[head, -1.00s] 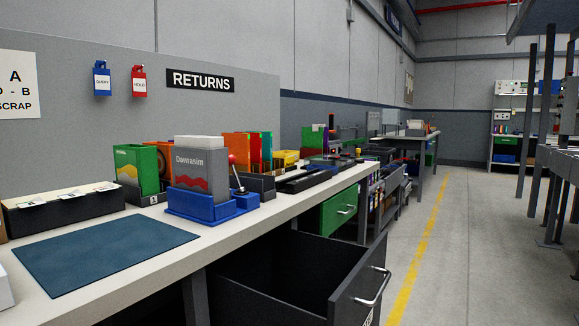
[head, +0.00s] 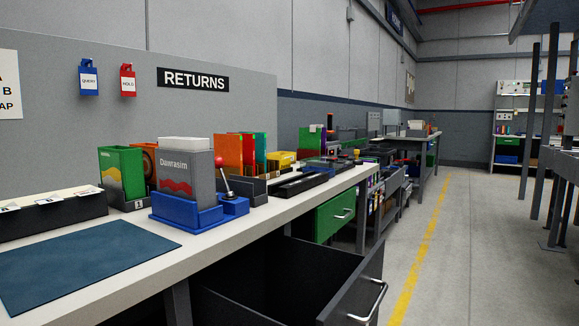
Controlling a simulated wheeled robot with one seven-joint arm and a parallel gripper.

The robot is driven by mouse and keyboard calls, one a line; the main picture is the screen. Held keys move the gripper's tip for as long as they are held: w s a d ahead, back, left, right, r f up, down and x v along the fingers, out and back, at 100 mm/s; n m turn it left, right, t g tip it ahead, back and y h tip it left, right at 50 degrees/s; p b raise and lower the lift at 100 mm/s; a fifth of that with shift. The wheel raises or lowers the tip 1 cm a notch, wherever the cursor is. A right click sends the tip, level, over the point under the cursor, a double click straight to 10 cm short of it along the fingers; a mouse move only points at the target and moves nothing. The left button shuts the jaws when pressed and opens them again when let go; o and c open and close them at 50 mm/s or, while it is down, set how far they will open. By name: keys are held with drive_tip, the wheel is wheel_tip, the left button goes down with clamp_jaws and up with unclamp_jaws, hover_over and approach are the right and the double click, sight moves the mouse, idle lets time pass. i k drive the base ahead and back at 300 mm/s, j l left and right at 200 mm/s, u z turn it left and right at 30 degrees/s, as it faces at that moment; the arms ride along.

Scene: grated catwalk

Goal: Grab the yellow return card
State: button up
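I cannot make out a yellow return card for certain. A blue QUERY tag (head: 88,78) and a red HOLD tag (head: 127,80) hang on the grey panel at the upper left, beside the RETURNS sign (head: 193,79). A small yellow object (head: 282,158) sits farther back on the bench, too small to tell what it is. A black box with pale labelled tabs (head: 50,216) stands at the left. My gripper is not in view.
The bench (head: 215,243) holds a blue mat (head: 80,262), a grey Dawrasim box in a blue tray (head: 185,212), a green box (head: 122,174) and a small lever. A dark drawer (head: 290,280) stands open in front. The floor aisle (head: 450,250) at right is clear.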

sight(284, 163)
drive_tip(key=i+l, duration=0.45)
drive_tip(key=i, duration=0.15)
drive_tip(key=i+l, duration=0.5)
drive_tip(key=i, duration=0.15)
drive_tip(key=i+l, duration=0.45)
drive_tip(key=i, duration=0.15)
